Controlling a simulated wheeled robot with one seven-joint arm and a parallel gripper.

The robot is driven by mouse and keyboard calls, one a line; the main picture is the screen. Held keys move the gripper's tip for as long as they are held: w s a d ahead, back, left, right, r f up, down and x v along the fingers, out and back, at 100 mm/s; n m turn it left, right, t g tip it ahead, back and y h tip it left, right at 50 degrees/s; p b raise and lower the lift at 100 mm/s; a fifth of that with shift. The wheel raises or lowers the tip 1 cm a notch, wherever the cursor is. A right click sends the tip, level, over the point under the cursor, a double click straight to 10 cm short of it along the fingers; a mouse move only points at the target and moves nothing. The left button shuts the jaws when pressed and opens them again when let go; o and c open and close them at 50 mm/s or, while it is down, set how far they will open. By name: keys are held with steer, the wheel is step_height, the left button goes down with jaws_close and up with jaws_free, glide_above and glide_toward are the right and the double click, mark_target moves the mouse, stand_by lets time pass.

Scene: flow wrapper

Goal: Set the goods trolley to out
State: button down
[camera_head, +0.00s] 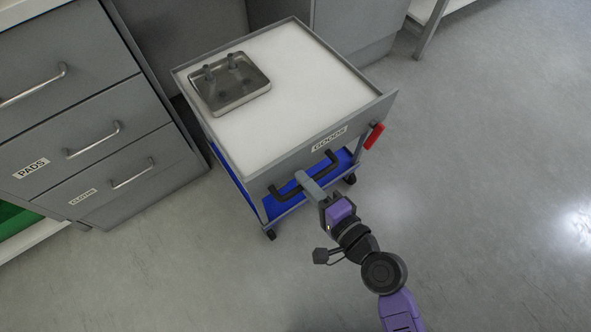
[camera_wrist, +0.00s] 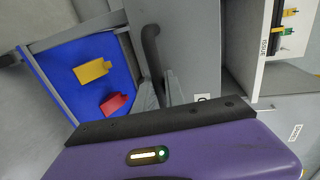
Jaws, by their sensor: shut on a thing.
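The goods trolley (camera_head: 310,85) stands at the centre of the head view, with a white top, a grey front panel labelled GOODS and a blue lower shelf. Its black bar handle (camera_head: 284,193) sticks out from the front panel; it also shows in the wrist view (camera_wrist: 151,45). My gripper (camera_head: 304,180) is shut on the handle near its middle. In the wrist view the two fingers (camera_wrist: 159,88) reach to the bar, and their exact contact is partly hidden. A red part (camera_head: 374,136) sits at the trolley's right front corner.
A metal tray (camera_head: 246,99) with small items rests on the trolley top. Drawer units (camera_head: 70,95) stand at the left, and a grey cabinet (camera_head: 355,30) stands behind. A yellow piece (camera_wrist: 92,72) and a red piece (camera_wrist: 113,104) lie on the blue shelf. The floor at right is clear.

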steer(key=shift+s+d, duration=0.45)
steer(key=shift+s, duration=0.1)
steer(key=c, duration=1.4)
jaws_free()
steer(key=v, duration=0.7)
steer(key=shift+s+d, duration=0.2)
steer(key=shift+s, duration=0.1)
steer(key=shift+r, duration=0.1)
